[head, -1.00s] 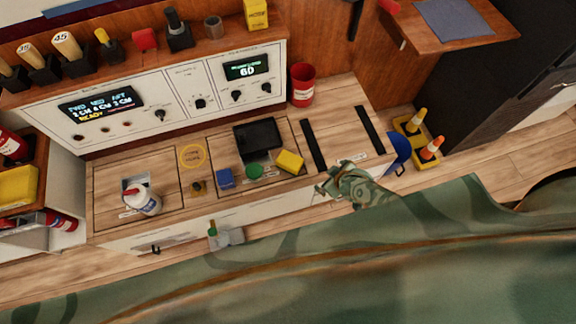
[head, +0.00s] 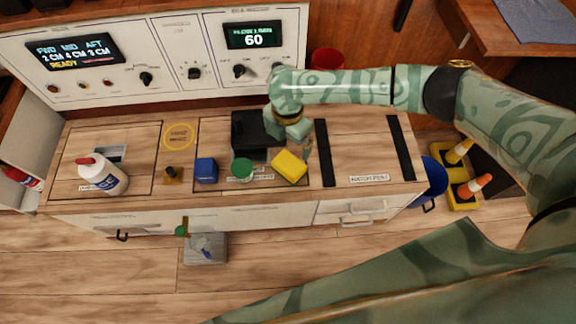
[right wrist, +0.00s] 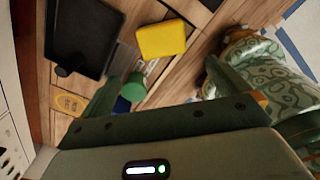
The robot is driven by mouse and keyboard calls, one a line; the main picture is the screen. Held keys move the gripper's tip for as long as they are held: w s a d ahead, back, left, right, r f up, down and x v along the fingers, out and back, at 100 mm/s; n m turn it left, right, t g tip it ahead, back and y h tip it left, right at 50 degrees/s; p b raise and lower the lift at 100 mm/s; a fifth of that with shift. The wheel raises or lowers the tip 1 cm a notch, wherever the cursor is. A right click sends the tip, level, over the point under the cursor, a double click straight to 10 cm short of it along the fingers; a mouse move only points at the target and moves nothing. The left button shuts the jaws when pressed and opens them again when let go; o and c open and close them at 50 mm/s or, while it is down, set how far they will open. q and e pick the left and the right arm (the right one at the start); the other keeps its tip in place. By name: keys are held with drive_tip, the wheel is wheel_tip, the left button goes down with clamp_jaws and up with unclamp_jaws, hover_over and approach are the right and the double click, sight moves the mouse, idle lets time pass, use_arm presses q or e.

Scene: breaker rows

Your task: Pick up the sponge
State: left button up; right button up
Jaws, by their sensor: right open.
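The sponge, a yellow block (head: 289,166), lies on the wooden counter just right of a green round object (head: 242,170). It also shows whole in the right wrist view (right wrist: 162,39), beyond my fingertips. My right gripper (head: 298,140) hangs above the counter at the back edge of the sponge, pointing down. The sponge looks apart from both fingers. My left gripper is in neither view.
A black tray (head: 250,130) lies behind the sponge, partly under my right gripper. A blue block (head: 206,170), a small knob (head: 172,175) and a white bottle (head: 103,175) stand to the left. Black strips (head: 325,153) lie to the right, with bare wood between them. A control panel rises behind.

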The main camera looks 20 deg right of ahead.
sight(289, 163)
wheel_tip(289, 163, down, 9)
drive_tip(key=b, duration=0.4)
drive_tip(key=shift+f, duration=0.1)
drive_tip(key=f+b, duration=0.2)
drive_tip(key=shift+s+d+f, duration=0.2)
drive_tip(key=shift+f, duration=0.2)
drive_tip(key=shift+f+b, duration=0.75)
drive_tip(key=shift+f, duration=0.1)
drive_tip(key=shift+w, duration=0.1)
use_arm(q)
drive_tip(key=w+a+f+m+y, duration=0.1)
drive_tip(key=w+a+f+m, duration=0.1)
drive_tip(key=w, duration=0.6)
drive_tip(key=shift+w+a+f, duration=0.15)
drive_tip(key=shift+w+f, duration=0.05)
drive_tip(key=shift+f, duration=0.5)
use_arm(e)
drive_tip(key=c, duration=0.9)
drive_tip(key=shift+o, duration=0.2)
